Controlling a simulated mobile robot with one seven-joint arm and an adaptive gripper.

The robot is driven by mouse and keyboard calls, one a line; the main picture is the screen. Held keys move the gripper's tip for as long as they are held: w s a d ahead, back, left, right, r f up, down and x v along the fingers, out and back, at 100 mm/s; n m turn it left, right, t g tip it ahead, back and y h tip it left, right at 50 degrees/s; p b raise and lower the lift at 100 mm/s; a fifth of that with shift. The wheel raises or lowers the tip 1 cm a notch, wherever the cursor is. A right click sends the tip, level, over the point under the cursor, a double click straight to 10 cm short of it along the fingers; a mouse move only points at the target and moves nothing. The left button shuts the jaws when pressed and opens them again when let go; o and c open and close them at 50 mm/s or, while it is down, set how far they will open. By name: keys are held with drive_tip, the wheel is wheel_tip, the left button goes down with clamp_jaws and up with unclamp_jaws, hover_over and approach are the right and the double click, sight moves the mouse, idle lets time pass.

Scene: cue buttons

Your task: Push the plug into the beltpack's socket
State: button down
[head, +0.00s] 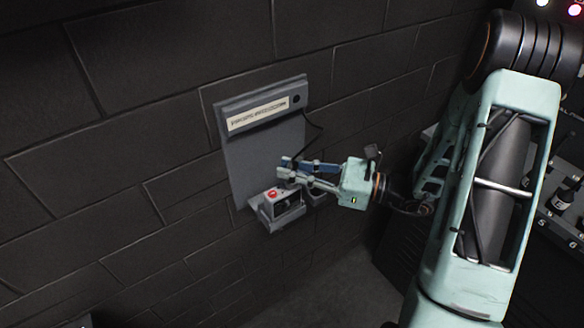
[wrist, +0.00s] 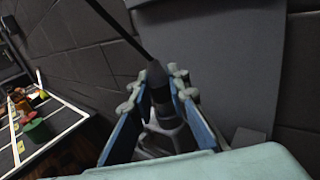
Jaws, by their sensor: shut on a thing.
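The beltpack (head: 282,204) is a small grey box with a red button on top, on a ledge at the foot of a grey wall panel (head: 250,155). My gripper (head: 285,168) is at the panel's lower right, just above and beside the beltpack. In the wrist view my gripper (wrist: 160,85) is shut on the dark plug (wrist: 157,75), with a finger on each side. The cable (wrist: 118,28) runs from the plug up to the left. The socket is hidden, and I cannot tell whether the plug touches the beltpack.
A control desk (head: 562,205) with knobs stands at the right. The wall left of the panel is clear.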

drive_tip(key=shift+f, duration=0.3)
drive_tip(key=c, duration=1.8)
unclamp_jaws()
drive_tip(key=shift+o, duration=0.2)
drive_tip(key=shift+d, duration=0.1)
drive_tip(key=v, duration=1.2)
drive_tip(key=shift+s+r, duration=0.1)
